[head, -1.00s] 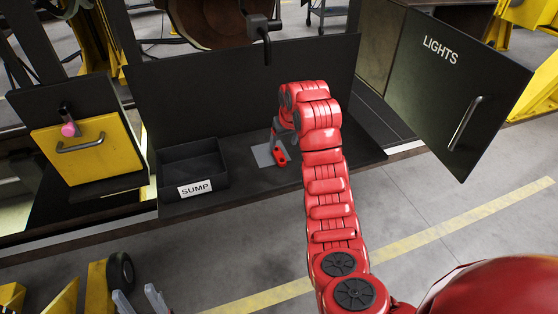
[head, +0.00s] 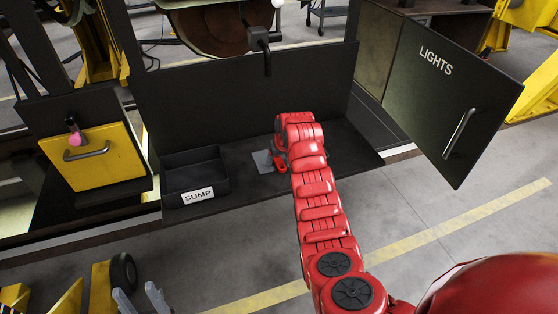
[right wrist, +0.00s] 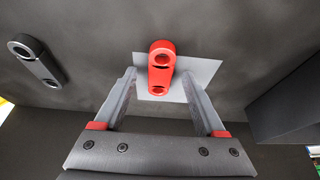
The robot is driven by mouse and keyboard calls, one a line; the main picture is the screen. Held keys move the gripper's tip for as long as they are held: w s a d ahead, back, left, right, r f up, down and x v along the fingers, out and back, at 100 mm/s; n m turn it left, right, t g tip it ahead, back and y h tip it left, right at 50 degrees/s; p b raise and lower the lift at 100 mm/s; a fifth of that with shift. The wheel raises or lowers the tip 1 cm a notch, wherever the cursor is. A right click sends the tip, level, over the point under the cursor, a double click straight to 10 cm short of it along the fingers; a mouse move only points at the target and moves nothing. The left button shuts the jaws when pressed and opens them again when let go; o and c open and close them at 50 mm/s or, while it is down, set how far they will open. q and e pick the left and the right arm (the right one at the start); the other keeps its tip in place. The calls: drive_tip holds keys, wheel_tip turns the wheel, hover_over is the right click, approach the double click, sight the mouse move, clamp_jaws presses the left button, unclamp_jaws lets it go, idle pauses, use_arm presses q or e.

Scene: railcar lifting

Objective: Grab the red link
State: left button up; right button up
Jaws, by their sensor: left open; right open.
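The red link (right wrist: 161,66), with a round hole at its far end, lies on a light grey plate (right wrist: 205,70) in the right wrist view. My right gripper (right wrist: 160,82) is open, its two grey fingers on either side of the link's near part with gaps between. In the head view my right gripper (head: 277,163) is over the grey plate (head: 262,161), mostly covered by my red arm; I cannot tell the link apart from it there. My left gripper (head: 139,301) shows at the bottom left, its two grey fingers apart and empty, away from the shelf.
A dark link (right wrist: 37,60) lies left of the plate in the right wrist view. An open SUMP bin (head: 197,194) stands left of the plate on the black shelf (head: 350,150). A LIGHTS door (head: 450,110) stands at right; a yellow panel (head: 95,155) at left.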

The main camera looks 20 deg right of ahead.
clamp_jaws()
idle(0.3)
idle(0.4)
